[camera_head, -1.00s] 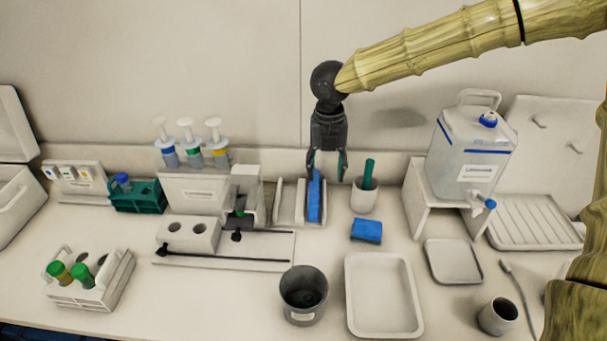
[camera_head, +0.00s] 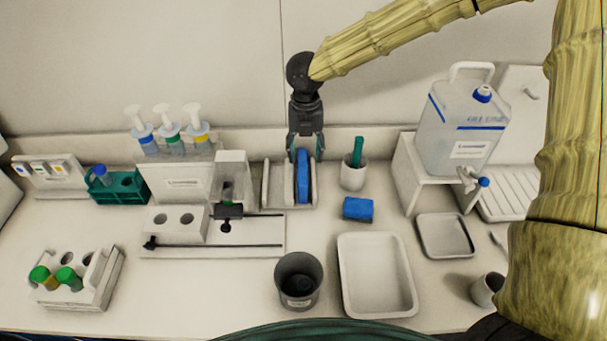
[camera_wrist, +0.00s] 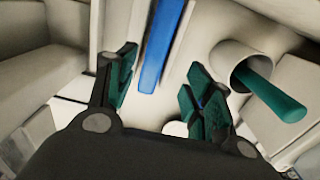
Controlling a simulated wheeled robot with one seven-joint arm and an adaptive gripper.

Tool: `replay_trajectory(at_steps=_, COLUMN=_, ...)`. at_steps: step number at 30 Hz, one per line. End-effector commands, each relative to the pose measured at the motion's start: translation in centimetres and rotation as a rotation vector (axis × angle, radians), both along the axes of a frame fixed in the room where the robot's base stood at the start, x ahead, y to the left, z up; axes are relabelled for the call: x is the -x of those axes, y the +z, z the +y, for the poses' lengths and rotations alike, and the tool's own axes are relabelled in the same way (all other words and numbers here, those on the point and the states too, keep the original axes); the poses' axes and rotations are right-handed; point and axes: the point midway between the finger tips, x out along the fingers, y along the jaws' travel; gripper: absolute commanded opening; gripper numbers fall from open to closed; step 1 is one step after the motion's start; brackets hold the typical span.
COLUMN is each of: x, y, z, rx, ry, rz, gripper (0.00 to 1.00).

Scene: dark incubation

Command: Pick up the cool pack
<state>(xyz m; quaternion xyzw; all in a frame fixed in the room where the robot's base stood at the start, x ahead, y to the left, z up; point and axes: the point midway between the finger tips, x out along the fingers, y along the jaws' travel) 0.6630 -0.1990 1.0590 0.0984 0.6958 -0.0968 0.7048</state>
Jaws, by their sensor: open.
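The cool pack is most likely the blue slab (camera_head: 302,176) standing upright in a white slotted rack (camera_head: 275,186). My gripper (camera_head: 305,150) is above the rack, pointing down, with its fingers around the slab's top end or just over it; I cannot tell whether they touch. In the wrist view my gripper (camera_wrist: 163,95) is open, with green-padded fingers apart. The blue slab (camera_wrist: 163,45) shows beyond and between the fingers, nearer the left one.
A white cup (camera_head: 352,178) with a green-handled tool stands close right of the rack. A blue sponge-like block (camera_head: 357,208) lies in front of it. A dark bin (camera_head: 298,281) and white tray (camera_head: 376,275) are nearer. A jug (camera_head: 462,125) stands on a shelf at right.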

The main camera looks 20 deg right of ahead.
Motion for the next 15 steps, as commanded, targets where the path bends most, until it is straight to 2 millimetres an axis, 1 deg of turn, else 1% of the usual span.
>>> replay_trajectory(at_steps=4, x=-0.1, y=-1.7, z=0.2, rx=0.002, ry=-0.001, rz=0.008, gripper=0.52)
replay_trajectory(at_steps=9, x=0.5, y=-3.3, z=0.2, rx=0.001, ry=-0.003, rz=0.002, gripper=0.52)
replay_trajectory(at_steps=15, x=0.2, y=-4.7, z=0.2, rx=0.000, ry=-0.003, rz=0.002, gripper=0.52)
